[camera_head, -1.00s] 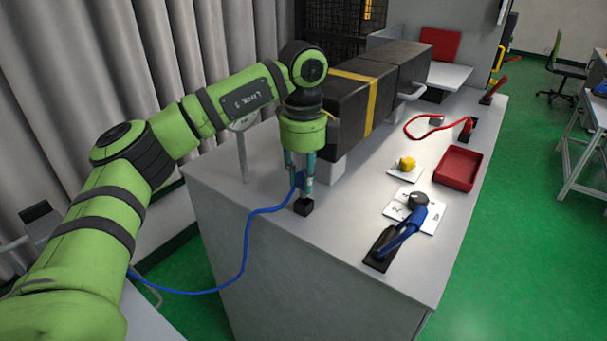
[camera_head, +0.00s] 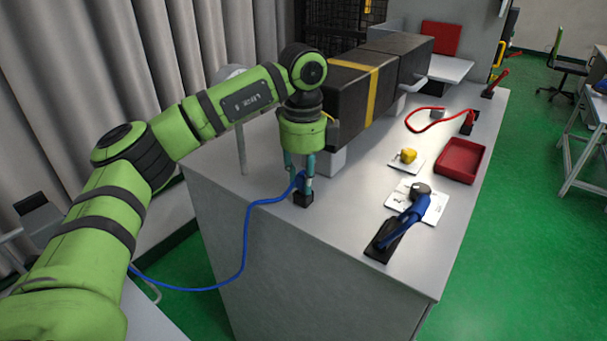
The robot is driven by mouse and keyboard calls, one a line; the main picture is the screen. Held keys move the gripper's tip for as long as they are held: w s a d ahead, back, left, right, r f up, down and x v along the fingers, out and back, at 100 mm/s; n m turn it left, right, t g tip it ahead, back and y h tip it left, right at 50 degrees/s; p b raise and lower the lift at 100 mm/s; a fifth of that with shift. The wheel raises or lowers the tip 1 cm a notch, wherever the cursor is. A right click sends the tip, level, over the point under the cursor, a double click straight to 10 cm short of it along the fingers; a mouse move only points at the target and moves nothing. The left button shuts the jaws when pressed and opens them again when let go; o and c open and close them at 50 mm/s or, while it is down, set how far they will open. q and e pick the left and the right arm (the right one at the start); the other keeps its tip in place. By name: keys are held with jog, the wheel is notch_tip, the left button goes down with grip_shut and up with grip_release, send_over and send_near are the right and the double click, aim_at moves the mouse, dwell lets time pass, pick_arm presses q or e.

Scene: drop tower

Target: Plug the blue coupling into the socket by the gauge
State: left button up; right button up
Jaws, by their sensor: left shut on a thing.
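My left gripper (camera_head: 301,184) points down at the bench's near left edge. It is shut on the blue coupling (camera_head: 300,180), which shows as a small blue piece between the fingers. A blue hose runs from it down past the bench's front. A small black block (camera_head: 303,199), which looks like the socket, sits on the bench directly under the fingertips. Whether the coupling's end is inside it I cannot tell. A grey post with a round disc (camera_head: 228,72), likely the gauge, stands to the left, partly behind my arm. My right gripper is not in view.
A large dark box with a yellow band (camera_head: 348,106) stands close right of my gripper. A blue lever (camera_head: 408,222), a yellow knob (camera_head: 408,155), a red tray (camera_head: 460,162) and a red hose (camera_head: 424,127) are farther right. The bench front between gripper and lever is clear.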

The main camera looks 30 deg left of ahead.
pick_arm(q)
jog(key=shift+f+b, duration=0.3)
jog(key=shift+f, duration=0.2)
dwell(0.3)
jog(key=o, duration=0.9)
jog(key=shift+o, duration=0.2)
jog(key=shift+r, duration=0.15)
notch_tip(320, 180, up, 12)
